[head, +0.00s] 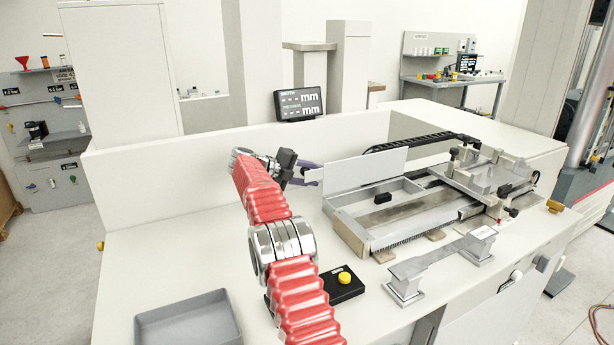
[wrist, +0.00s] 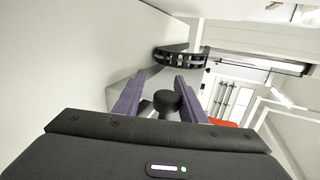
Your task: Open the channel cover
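The channel cover appears to be the pale flat panel (head: 365,170) standing upright along the back of the metal channel (head: 365,230) in the head view. The channel's inside shows in front of it. My gripper (head: 312,174) is at the panel's left end, its purple fingers partly hidden by my wrist. In the wrist view my gripper (wrist: 160,78) is open. A round black knob (wrist: 167,102) shows between the fingers, with a gap on the left finger's side; contact on the right side is unclear. I cannot tell whether the knob belongs to the panel.
A low white wall (head: 200,155) runs behind my arm. A measuring machine (head: 480,175) adjoins the channel on the right. A metal specimen (head: 440,258) bridges two blocks in front. A grey tray (head: 188,322) and a yellow-button box (head: 344,283) are nearby.

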